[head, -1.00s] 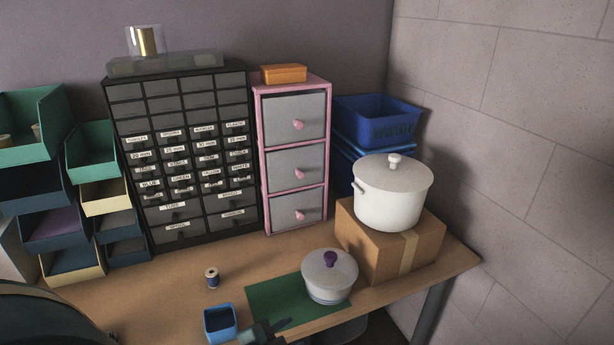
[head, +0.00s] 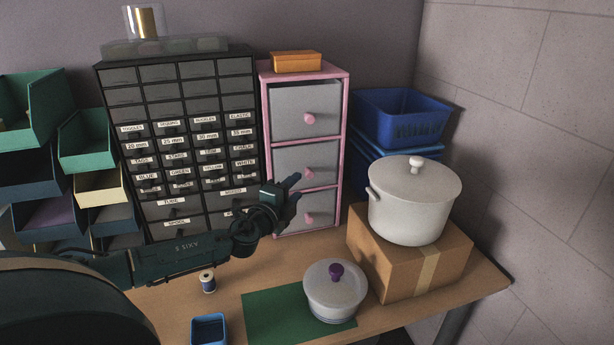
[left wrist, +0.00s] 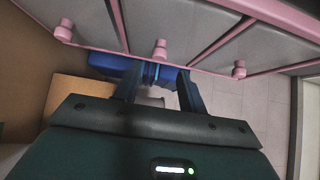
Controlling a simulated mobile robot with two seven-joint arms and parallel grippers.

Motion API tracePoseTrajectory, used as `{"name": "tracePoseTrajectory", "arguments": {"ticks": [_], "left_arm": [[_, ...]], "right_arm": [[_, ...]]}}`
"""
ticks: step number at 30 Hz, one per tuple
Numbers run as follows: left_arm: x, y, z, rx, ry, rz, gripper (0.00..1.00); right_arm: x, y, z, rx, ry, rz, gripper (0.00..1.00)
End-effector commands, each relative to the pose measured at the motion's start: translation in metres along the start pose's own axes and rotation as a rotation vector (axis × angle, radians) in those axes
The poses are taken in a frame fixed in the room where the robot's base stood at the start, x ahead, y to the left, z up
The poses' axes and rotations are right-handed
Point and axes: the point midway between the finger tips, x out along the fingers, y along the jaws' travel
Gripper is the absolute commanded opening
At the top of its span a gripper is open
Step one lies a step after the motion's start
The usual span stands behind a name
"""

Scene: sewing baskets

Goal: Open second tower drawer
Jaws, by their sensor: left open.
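The pink-framed tower (head: 342,150) has three grey drawers with pink round knobs, all shut. The second drawer (head: 290,160) is the middle one. Its knob (head: 310,173) shows just right of my left gripper (head: 297,187) in the head view. My left gripper is open and empty, in front of the tower near the middle and bottom drawers. In the left wrist view, the middle knob (left wrist: 160,48) lies roughly in line with the gap between the open fingers (left wrist: 158,84), beyond their tips. I see no contact. My right gripper is out of view.
A black labelled cabinet (head: 182,100) stands left of the tower. Right of it are blue baskets (head: 400,115) and a white pot (head: 412,205) on a cardboard box (head: 395,270). A lidded pot (head: 330,295), thread spool (head: 208,282) and blue cup (head: 210,330) stand in front.

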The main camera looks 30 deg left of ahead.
Motion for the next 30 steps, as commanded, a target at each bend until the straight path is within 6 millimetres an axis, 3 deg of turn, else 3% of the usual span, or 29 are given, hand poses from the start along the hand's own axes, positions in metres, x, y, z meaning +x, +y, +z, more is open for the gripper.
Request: {"name": "tracePoseTrajectory", "arguments": {"ticks": [6, 12, 24, 30], "left_arm": [[0.040, -0.001, -0.001, -0.001, 0.000, -0.002, 0.41], [0.061, 0.000, -0.001, -0.002, 0.000, -0.001, 0.41], [0.066, 0.001, -0.001, -0.001, 0.001, 0.001, 0.41], [0.066, 0.001, -0.001, -0.001, 0.001, 0.001, 0.25]], "right_arm": [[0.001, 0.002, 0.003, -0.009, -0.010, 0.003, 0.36], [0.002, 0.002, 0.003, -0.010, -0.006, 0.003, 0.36], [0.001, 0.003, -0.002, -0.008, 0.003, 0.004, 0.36], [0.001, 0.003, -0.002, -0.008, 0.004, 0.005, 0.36]]}}
